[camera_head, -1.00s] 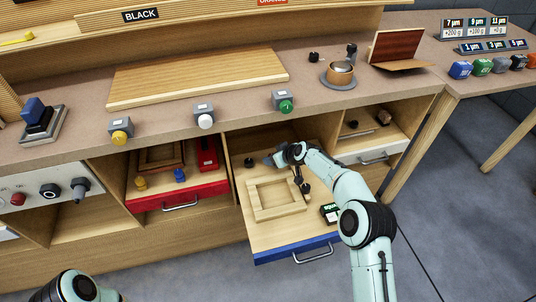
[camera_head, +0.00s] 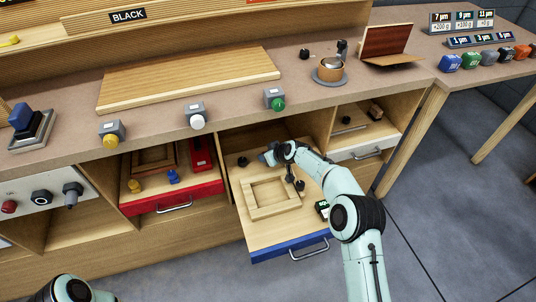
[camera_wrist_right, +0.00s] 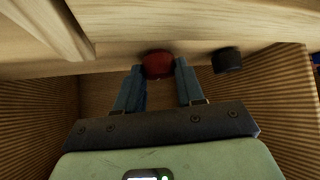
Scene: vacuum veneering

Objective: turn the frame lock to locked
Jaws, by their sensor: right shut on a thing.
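My right gripper (camera_head: 266,158) reaches over the pulled-out blue-fronted drawer (camera_head: 292,246), near its back. In the right wrist view its two fingers (camera_wrist_right: 159,76) close on the sides of a red knob (camera_wrist_right: 158,64), which sits against a wooden surface. The gripper hides this knob in the head view. The knob's turned position and any lock marking cannot be read. A pale wooden frame (camera_head: 252,200) lies in the drawer in front of the gripper. My left arm shows only at the lower left edge; its gripper is out of view.
A black knob (camera_wrist_right: 228,60) sits just right of the red knob in the wrist view. Wooden compartment walls (camera_wrist_right: 38,115) stand on both sides of the gripper. A red-fronted drawer (camera_head: 196,197) is open to the left. The benchtop (camera_head: 240,103) lies above the drawers.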

